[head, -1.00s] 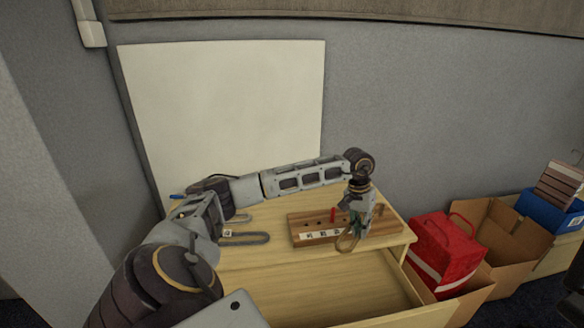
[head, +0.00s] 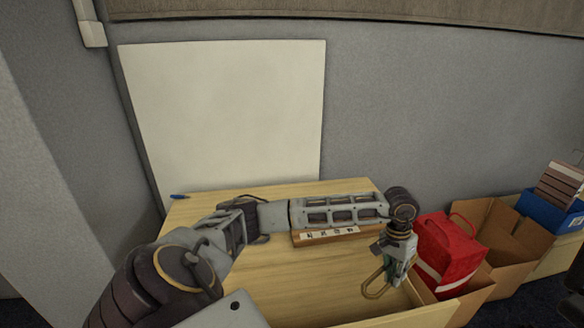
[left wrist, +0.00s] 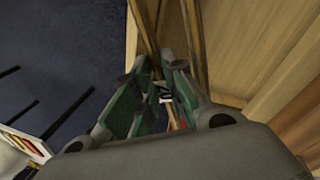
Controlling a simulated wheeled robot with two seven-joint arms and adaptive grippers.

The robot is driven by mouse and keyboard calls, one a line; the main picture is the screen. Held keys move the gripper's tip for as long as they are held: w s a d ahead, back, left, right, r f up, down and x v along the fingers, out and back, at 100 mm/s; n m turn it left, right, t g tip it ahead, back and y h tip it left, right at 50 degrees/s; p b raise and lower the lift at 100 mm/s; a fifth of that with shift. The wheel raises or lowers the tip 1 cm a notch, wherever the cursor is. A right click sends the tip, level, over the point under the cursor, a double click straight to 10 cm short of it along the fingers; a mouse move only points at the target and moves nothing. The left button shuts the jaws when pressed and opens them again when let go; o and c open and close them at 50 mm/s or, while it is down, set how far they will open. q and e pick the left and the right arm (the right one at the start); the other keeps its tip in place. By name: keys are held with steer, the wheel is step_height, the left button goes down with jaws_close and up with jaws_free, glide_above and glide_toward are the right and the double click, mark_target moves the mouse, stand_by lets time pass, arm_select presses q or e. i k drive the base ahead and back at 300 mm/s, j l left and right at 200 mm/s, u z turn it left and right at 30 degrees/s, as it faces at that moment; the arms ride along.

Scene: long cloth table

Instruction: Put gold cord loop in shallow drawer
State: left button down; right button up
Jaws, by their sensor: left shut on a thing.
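My left gripper (head: 392,268) is shut on the gold cord loop (head: 374,286), which hangs below the fingertips. The loop is over the right part of the open shallow drawer (head: 290,300) at the front of the wooden cabinet. In the left wrist view the fingers (left wrist: 165,92) close on the cord (left wrist: 193,30), whose strands run up past the drawer's wooden wall. I cannot tell whether the loop touches the drawer. My right gripper is not in view.
A wooden block with a white label (head: 330,235) stands on the cabinet top, partly behind my left arm. A red bag (head: 447,248) and a cardboard box (head: 520,240) stand close at the right. A blue pen-like item (head: 179,197) lies at the back left.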

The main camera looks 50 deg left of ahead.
mark_target(293, 304)
steer(key=l+u, duration=0.35)
steer(key=k+l+u, duration=0.15)
steer(key=l+u, duration=0.2)
steer(key=k+l+u, duration=0.15)
steer(key=u, duration=0.2)
